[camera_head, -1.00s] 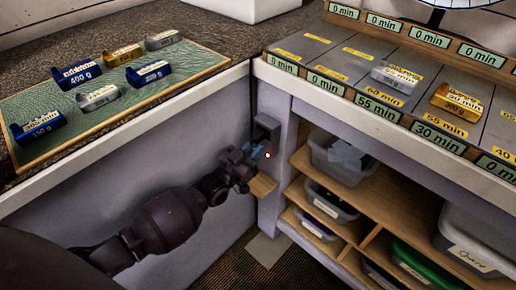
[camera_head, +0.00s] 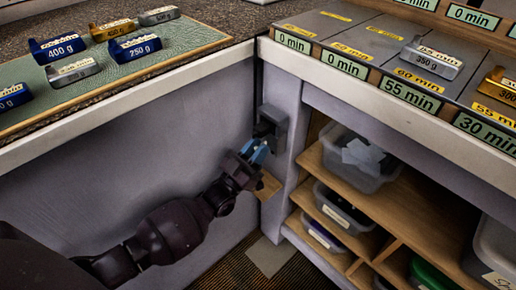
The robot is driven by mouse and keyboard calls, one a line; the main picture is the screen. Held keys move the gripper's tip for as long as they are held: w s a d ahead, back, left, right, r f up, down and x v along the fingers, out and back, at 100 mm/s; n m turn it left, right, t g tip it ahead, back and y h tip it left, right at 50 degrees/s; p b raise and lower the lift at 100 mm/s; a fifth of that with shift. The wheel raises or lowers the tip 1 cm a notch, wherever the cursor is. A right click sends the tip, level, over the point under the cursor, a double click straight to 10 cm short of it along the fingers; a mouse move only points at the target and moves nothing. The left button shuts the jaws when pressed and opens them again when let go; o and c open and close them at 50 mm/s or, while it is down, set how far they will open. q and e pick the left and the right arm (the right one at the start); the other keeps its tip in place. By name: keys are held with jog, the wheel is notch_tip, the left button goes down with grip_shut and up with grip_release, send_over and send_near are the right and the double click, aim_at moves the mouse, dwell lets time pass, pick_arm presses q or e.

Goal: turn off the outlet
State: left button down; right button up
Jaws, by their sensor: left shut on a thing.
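The outlet (camera_head: 274,122) is a dark grey box on the side of the cabinet, in the inner corner under the counter. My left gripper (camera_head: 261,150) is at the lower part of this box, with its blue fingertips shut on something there. The fingers and the box's shadow hide what they hold, so I cannot tell its shape or the switch's position. My right gripper is not in view.
A small wooden ledge (camera_head: 268,186) sits just below my left gripper. Open shelves with grey bins (camera_head: 360,165) stand to the right. Above are a counter with a green mat (camera_head: 110,85) and labelled metal blocks, and a panel of minute labels.

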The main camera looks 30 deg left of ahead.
pick_arm(q)
jog(key=c, duration=1)
grip_release()
jog(key=v, duration=1)
jog(key=shift+s+f, duration=0.2)
jog(key=shift+s, duration=0.15)
jog(key=shift+a, duration=0.1)
